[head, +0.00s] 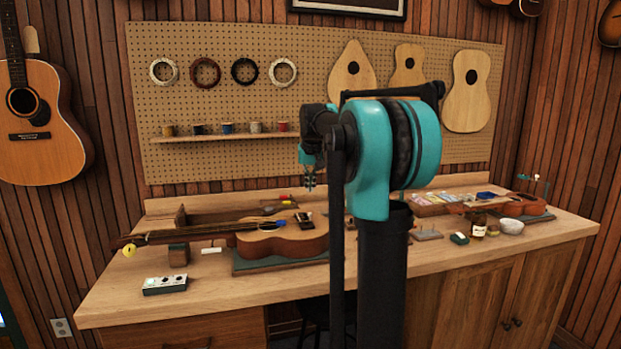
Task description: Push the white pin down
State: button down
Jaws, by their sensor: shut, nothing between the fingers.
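I cannot make out the white pin for certain at this size. A ukulele (262,243) lies on its back on a dark green mat (250,264) on the workbench, its neck pointing left. Its dark bridge (304,219) sits at the right end of the body, with small details too fine to tell apart. My gripper (309,186) hangs in the air above the bridge end, pointing down, apart from the ukulele. It is shut and empty. My arm's teal joint and dark column hide the middle of the bench.
A pegboard (230,170) with a shelf is behind.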

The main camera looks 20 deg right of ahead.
aim_at(310, 217)
notch_tip(310, 217, down, 6)
jog(key=shift+w+r, duration=0.15)
jog(key=shift+r, duration=0.1)
jog(key=shift+s+f, duration=0.25)
jog(key=shift+f, duration=0.5)
jog(key=shift+f, duration=1.2)
